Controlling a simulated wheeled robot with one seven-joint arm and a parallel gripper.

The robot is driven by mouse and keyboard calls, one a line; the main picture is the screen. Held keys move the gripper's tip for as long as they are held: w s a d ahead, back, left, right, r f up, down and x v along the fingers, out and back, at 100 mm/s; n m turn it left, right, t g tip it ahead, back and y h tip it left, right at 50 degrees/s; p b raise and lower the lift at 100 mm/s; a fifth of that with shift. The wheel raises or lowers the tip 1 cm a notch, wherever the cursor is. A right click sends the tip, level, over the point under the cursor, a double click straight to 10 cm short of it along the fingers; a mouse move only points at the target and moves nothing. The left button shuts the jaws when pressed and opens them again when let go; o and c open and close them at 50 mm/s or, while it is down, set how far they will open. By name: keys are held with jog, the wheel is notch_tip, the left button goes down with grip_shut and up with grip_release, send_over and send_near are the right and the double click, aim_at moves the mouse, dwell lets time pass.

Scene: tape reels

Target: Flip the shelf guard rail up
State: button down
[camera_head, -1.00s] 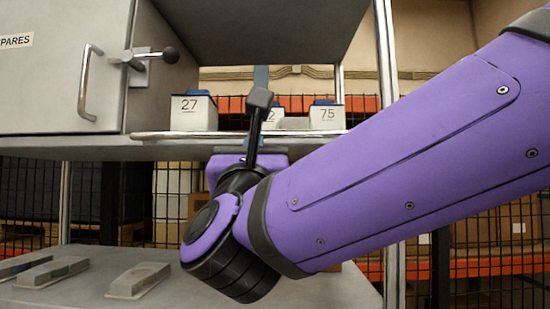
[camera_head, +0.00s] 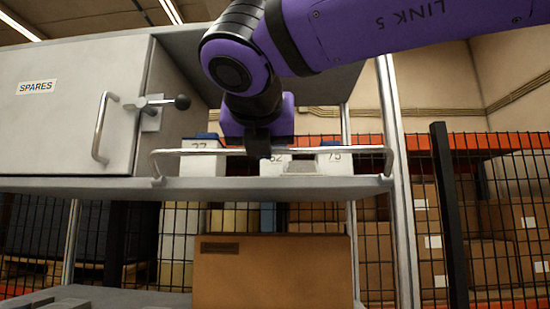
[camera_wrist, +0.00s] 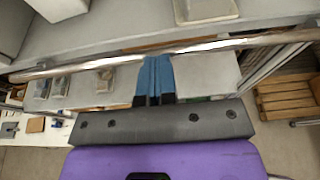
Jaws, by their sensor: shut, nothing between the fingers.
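The shelf guard rail (camera_head: 225,152) is a shiny metal bar with bent ends. It stands raised above the front edge of the shelf (camera_head: 290,186) in the head view. It also crosses the wrist view as a long bar (camera_wrist: 240,43). My gripper (camera_wrist: 157,62) is shut and empty, with its blue fingertips at the middle of the bar, apparently touching it. In the head view my gripper's dark body (camera_head: 258,135) hangs over the rail's middle, and its fingertips cannot be made out.
White numbered bins, such as 75 (camera_head: 329,160), stand on the shelf behind the rail. The SPARES cabinet door (camera_head: 70,105) with its handle (camera_head: 102,128) is at the left. A cardboard box (camera_head: 273,272) sits below the shelf. Mesh fencing is behind.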

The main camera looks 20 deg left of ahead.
jog(key=shift+w+a+r+g+h, duration=0.2)
jog(key=shift+w+r+g, duration=0.4)
jog(key=shift+w+r, duration=0.2)
jog(key=shift+w+a+r+g+h, duration=0.2)
jog(key=shift+w+r+g, duration=0.45)
jog(key=shift+w, duration=0.25)
jog(key=shift+w+a+r, duration=0.15)
jog(key=shift+w+r, duration=0.2)
jog(key=shift+w, duration=0.35)
